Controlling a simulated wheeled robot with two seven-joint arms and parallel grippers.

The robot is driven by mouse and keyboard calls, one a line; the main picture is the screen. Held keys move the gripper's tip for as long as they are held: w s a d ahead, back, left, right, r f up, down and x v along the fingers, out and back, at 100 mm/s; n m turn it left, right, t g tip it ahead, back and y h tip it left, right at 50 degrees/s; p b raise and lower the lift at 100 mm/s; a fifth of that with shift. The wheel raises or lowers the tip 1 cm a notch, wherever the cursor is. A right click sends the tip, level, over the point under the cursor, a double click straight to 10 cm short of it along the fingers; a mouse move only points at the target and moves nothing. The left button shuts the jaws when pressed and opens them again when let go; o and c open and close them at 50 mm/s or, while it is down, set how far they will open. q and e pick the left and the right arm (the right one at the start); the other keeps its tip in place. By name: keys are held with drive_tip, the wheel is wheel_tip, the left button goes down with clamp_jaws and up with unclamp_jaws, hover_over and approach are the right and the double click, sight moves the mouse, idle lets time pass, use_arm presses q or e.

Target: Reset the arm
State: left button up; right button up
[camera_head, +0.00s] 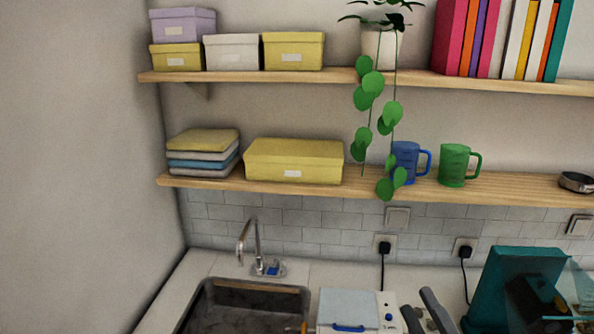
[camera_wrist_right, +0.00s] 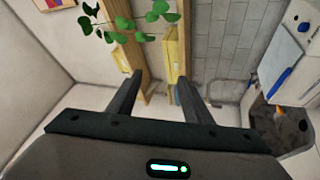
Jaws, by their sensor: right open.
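My right gripper (camera_head: 414,299) is at the bottom of the head view, right of the white box-like appliance, with its two dark fingers apart. In the right wrist view the right gripper (camera_wrist_right: 160,78) is open, with nothing between its fingers. They point toward the wall and shelves. My left gripper is not in view.
A sink (camera_head: 245,285) with a faucet (camera_head: 258,245) is at lower left. A white appliance (camera_head: 348,305) with a blue handle stands beside it. A teal object (camera_head: 490,295) is at lower right. The shelves (camera_head: 270,187) above hold boxes, two mugs and a trailing plant (camera_head: 387,187).

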drive_tip(key=s+d+f+m+g+h, duration=0.2)
drive_tip(key=f+m+g+h, duration=0.15)
drive_tip(key=f, duration=0.25)
drive_tip(key=s+d+f+m+g+h, duration=0.2)
drive_tip(key=f+m, duration=0.3)
drive_tip(key=f, duration=0.1)
drive_tip(key=s+d+f+m+g+h, duration=0.3)
drive_tip(key=f+m, duration=0.2)
drive_tip(key=f, duration=0.2)
drive_tip(key=s+a+f+m+g+y, duration=0.1)
drive_tip(key=s+a+f+m+g, duration=0.1)
drive_tip(key=s+a+f+g, duration=0.45)
drive_tip(key=s+a+f+m+g+y, duration=0.1)
drive_tip(key=s+f+m+g+y, duration=0.15)
drive_tip(key=s+f, duration=0.75)
drive_tip(key=s+f+n+g+b, duration=0.15)
drive_tip(key=f+b, duration=0.25)
drive_tip(key=f, duration=1.2)
drive_tip(key=s+f+b, duration=0.2)
drive_tip(key=f+b, duration=0.2)
drive_tip(key=f, duration=1.2)
drive_tip(key=s+d+f+b, duration=0.1)
drive_tip(key=s+f+b, duration=0.2)
drive_tip(key=s+f, duration=0.6)
drive_tip(key=s+d+f+g+h+b, duration=0.1)
drive_tip(key=s+f+b, duration=0.3)
drive_tip(key=s+f, duration=0.5)
wheel_tip(320, 180, down, 7)
drive_tip(key=shift+d+f, duration=0.1)
drive_tip(key=shift+d, duration=0.5)
